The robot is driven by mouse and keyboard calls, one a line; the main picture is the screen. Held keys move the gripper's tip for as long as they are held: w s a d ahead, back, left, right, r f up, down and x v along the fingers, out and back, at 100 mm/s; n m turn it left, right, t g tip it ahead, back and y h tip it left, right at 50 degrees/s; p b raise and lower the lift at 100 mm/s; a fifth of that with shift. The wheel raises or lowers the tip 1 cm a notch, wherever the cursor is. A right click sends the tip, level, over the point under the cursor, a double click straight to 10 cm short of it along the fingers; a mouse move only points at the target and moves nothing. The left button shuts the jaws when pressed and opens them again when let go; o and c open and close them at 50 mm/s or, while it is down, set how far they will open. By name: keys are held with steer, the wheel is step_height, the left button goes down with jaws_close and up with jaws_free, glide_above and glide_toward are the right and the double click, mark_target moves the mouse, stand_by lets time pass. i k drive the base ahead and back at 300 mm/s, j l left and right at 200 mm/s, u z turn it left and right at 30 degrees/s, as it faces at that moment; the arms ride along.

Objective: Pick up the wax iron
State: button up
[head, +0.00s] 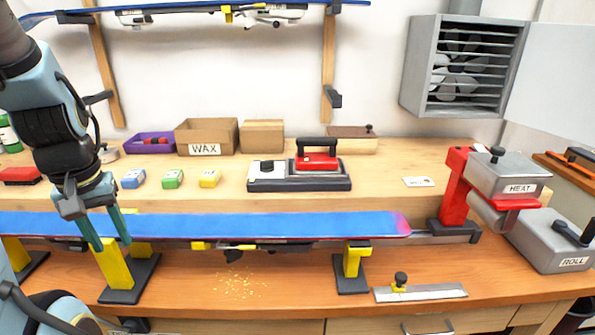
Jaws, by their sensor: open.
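The wax iron (316,158) is red with a black handle. It sits upright on the right part of a black and grey stand (300,184) on the raised back shelf of the bench. My gripper (108,246) is at the left of the head view, pointing down with its two green fingers apart. It is empty. Its fingertips overlap the left part of the blue ski in the picture, well to the left of the iron. I cannot tell whether they touch the ski.
A blue ski (290,225) lies across yellow supports in front of the shelf. Blue, green and yellow (210,178) wax blocks stand left of the iron, with a WAX box (206,136) behind. A red HEAT machine (456,188) stands right. Shelf space right of the iron is mostly clear.

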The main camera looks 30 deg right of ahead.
mark_target(307, 162)
steer(key=z, duration=1.05)
